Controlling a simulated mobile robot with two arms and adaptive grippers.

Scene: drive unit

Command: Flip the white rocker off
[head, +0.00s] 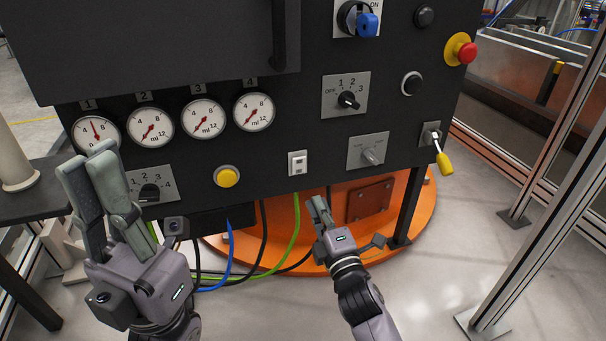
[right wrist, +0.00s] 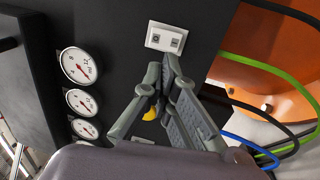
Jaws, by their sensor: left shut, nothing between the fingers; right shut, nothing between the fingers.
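The white rocker (head: 298,163) sits on a small pale plate low on the black panel, between the yellow button and the grey lever plate. It also shows in the right wrist view (right wrist: 166,38), just beyond the fingertips. Its on or off position is too small to tell. My right gripper (head: 318,203) is shut and empty, below the rocker and a little to its right, apart from it in the head view. It shows in the right wrist view (right wrist: 168,66) too. My left gripper (head: 88,165) is shut and empty, raised at the left in front of the panel.
Several gauges (head: 204,118) line the panel above. A yellow button (head: 227,177), a rotary selector (head: 347,99), a grey lever (head: 371,155) and a yellow-tipped toggle (head: 443,160) are nearby. A red emergency button (head: 466,52) is at right. Cables (head: 262,240) hang below the panel.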

